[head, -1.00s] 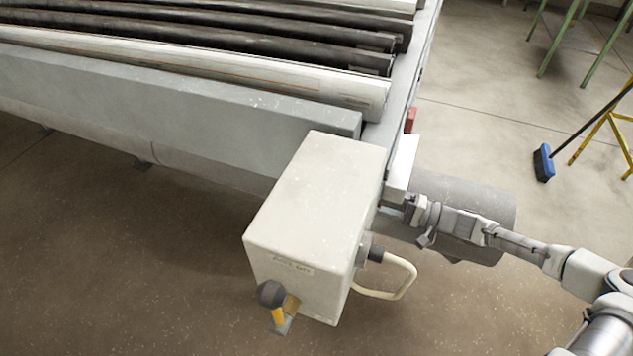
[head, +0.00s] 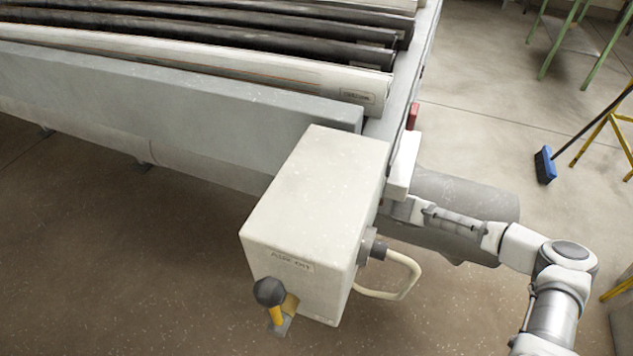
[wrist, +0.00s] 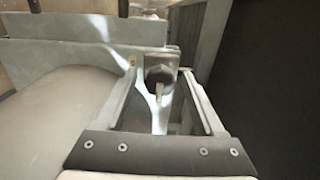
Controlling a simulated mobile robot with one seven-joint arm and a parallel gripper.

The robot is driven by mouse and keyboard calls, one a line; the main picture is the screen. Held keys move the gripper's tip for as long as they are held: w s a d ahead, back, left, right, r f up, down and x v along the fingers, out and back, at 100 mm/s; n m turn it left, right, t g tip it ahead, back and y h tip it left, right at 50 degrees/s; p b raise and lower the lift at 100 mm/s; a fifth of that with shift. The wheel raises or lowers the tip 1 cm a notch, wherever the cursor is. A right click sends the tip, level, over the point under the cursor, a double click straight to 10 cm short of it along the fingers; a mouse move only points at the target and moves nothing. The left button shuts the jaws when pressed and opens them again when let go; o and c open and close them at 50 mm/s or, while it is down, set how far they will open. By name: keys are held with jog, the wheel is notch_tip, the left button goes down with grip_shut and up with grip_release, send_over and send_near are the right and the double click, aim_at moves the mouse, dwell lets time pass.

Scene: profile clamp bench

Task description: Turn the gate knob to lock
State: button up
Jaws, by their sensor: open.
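In the wrist view a small grey knob-like part with a pale upright tab (wrist: 160,92) sits on a metal face between my fingers. I take it for the gate knob, but no lock marking is readable. My gripper (wrist: 158,72) is open, with one finger on each side of this part; I cannot tell whether they touch it. In the head view my arm (head: 460,222) reaches in from the right, and its gripper end is hidden behind the cream box (head: 315,205). A dark ball-ended lever with a yellow shaft (head: 271,293) is on the box's front.
A cream looped handle or cable (head: 410,275) sticks out from the box's right side. Long bars (head: 250,72) lie on the bench (head: 180,105). A grey cylinder (head: 480,210) lies behind my arm.

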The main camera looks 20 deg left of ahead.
grip_shut()
dwell(0.3)
jog(key=shift+m, duration=0.3)
jog(key=m+p, duration=0.2)
jog(key=m, duration=0.2)
jog(key=shift+r, duration=0.1)
jog(key=m+p, duration=0.1)
jog(key=m, duration=0.3)
jog(key=shift+m+p, duration=0.3)
jog(key=shift+p, duration=0.1)
jog(key=m+p, duration=0.1)
jog(key=m, duration=0.3)
jog(key=shift+m, duration=2.4)
jog(key=shift+p, duration=0.3)
